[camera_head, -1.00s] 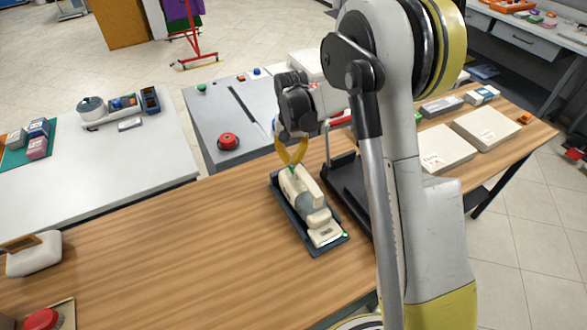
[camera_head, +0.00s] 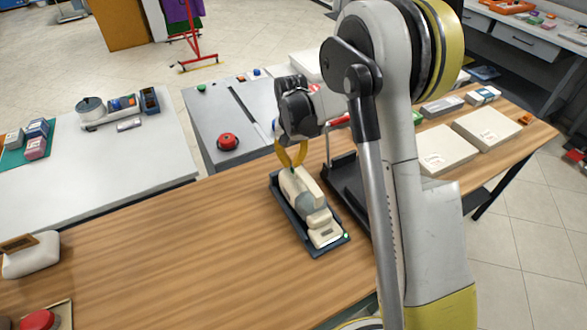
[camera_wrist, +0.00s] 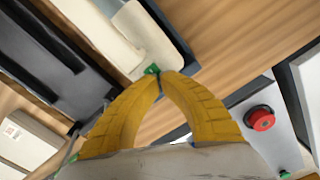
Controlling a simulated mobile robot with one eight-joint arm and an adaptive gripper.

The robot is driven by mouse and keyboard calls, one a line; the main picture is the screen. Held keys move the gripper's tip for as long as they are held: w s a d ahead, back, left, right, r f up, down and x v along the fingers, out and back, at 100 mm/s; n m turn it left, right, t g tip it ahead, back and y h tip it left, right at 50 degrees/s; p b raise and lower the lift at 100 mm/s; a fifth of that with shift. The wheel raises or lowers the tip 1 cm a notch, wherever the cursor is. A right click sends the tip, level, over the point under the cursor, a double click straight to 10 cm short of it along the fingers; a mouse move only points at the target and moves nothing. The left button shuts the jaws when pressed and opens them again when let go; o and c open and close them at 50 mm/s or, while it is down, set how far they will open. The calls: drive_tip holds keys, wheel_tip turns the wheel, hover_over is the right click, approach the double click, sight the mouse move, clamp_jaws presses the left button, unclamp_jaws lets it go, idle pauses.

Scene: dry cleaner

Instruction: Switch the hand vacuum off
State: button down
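The hand vacuum (camera_head: 309,205), cream with a grey section, lies in a dark tray (camera_head: 315,251) on the wooden table. Part of its cream body (camera_wrist: 95,30) shows at the top of the wrist view. My gripper (camera_head: 291,166) is at the vacuum's far end, pointing down. In the wrist view my gripper (camera_wrist: 162,74) has its yellow fingertips together. A small green piece (camera_wrist: 152,69) shows right at the tips; I cannot tell whether they touch it. A small green spot (camera_head: 346,236) shows at the near end of the tray.
A black stand (camera_head: 347,187) is close on the right of the tray. A grey counter with a red button (camera_head: 228,141) is behind. Pale boxes (camera_head: 447,148) lie on the right of the table. A cream object (camera_head: 30,256) is at the left; the wood between is clear.

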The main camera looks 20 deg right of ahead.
drive_tip(key=shift+f, duration=0.35)
drive_tip(key=shift+r+p, duration=1.8)
drive_tip(key=shift+r, duration=1.75)
